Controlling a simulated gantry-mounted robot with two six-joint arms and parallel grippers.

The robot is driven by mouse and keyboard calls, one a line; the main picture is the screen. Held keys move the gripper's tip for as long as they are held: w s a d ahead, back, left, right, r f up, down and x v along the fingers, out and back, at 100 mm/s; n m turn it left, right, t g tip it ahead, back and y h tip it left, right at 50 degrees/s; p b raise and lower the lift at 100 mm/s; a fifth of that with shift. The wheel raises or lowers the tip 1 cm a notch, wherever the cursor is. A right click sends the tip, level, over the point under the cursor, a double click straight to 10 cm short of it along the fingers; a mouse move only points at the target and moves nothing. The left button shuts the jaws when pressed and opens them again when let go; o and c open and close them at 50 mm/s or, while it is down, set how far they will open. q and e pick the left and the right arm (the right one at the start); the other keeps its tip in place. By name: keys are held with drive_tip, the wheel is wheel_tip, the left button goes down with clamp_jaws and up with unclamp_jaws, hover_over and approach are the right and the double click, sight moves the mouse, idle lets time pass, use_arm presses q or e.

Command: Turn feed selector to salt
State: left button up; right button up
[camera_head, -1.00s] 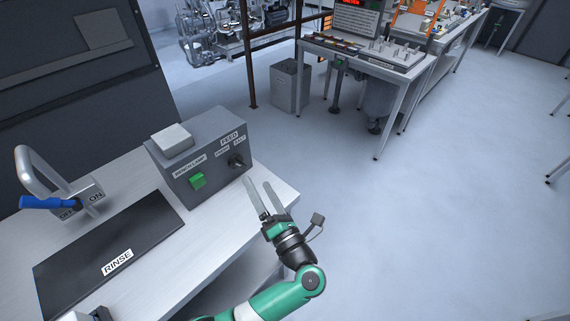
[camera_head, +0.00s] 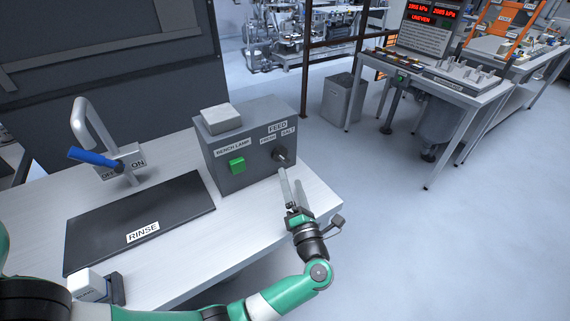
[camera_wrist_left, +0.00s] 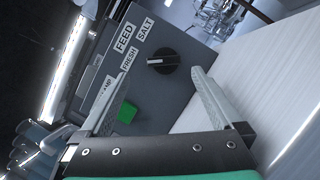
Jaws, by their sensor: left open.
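The feed selector is a black knob (camera_head: 281,154) on the front of a grey box (camera_head: 248,143), below a FEED label, with FRESH to its left and SALT to its right. In the left wrist view the knob (camera_wrist_left: 163,63) shows a white pointer mark, and the SALT label (camera_wrist_left: 145,28) is beside it. My left gripper (camera_head: 290,174) is open, just in front of and below the knob. In the wrist view its fingers (camera_wrist_left: 155,90) are spread, with the knob ahead between them and apart from both. My right gripper is not in view.
A green bench-lamp button (camera_head: 237,165) is left of the knob. A RINSE mat (camera_head: 140,215) and a tap with a blue lever (camera_head: 95,158) are farther left on the bench (camera_head: 262,220). Open floor (camera_head: 420,240) lies to the right.

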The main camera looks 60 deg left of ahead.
sight(284, 159)
use_arm(q)
drive_tip(key=x, duration=0.2)
drive_tip(key=b+x, duration=0.1)
drive_tip(key=x, duration=0.1)
drive_tip(key=f+x, duration=0.1)
drive_tip(key=x, duration=0.2)
drive_tip(key=shift+a+b, duration=0.2)
drive_tip(key=shift+b, duration=0.1)
drive_tip(key=shift+w+a+r, duration=0.15)
drive_tip(key=shift+a+r, duration=0.1)
drive_tip(key=shift+a, duration=0.25)
drive_tip(key=c, duration=1.3)
